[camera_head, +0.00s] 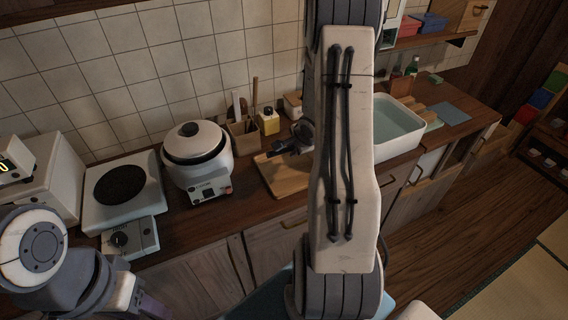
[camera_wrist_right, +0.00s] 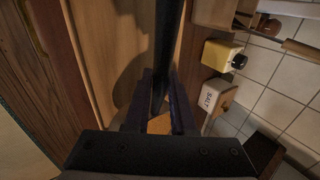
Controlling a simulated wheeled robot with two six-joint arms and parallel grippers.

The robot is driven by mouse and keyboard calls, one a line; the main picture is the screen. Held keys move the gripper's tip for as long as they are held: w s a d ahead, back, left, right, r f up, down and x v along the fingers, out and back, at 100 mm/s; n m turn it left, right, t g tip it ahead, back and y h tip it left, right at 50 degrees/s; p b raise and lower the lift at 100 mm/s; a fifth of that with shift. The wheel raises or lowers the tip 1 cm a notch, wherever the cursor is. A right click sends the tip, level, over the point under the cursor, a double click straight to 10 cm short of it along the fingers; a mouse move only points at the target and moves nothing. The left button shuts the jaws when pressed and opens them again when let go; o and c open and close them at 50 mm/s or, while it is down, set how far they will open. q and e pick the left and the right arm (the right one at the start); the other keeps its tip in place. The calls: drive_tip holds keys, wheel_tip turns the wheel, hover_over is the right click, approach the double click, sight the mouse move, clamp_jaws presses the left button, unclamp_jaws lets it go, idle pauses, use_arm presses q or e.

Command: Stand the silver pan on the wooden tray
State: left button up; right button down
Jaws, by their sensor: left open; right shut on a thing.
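The wooden tray (camera_head: 280,181) lies on the counter, partly behind my right arm in the head view; its pale wood (camera_wrist_right: 95,55) fills the left of the right wrist view. My right gripper (camera_head: 284,148) is over the tray's back part. It is shut on a dark, narrow bar (camera_wrist_right: 170,45), which seems to be the silver pan seen edge-on or by its handle. A shadow falls on the wood beside it. The pan is mostly hidden behind my arm in the head view, so contact with the tray cannot be told. My left gripper (camera_head: 152,307) is low, largely cut off by the bottom edge.
A white rice cooker (camera_head: 197,165) stands left of the tray. A white basin (camera_head: 398,130) lies to the right. A hot plate (camera_head: 122,190) stands further left.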

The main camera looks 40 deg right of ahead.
drive_tip(key=w+f+b, duration=0.1)
drive_tip(key=f, duration=0.1)
drive_tip(key=w+f, duration=0.1)
drive_tip(key=f, duration=0.1)
drive_tip(key=w+a+f+b, duration=0.1)
drive_tip(key=f, duration=0.1)
drive_tip(key=shift+w+b, duration=0.1)
drive_tip(key=shift+b, duration=0.2)
drive_tip(key=shift+r, duration=0.1)
drive_tip(key=c, duration=0.8)
unclamp_jaws()
drive_tip(key=shift+o, duration=0.2)
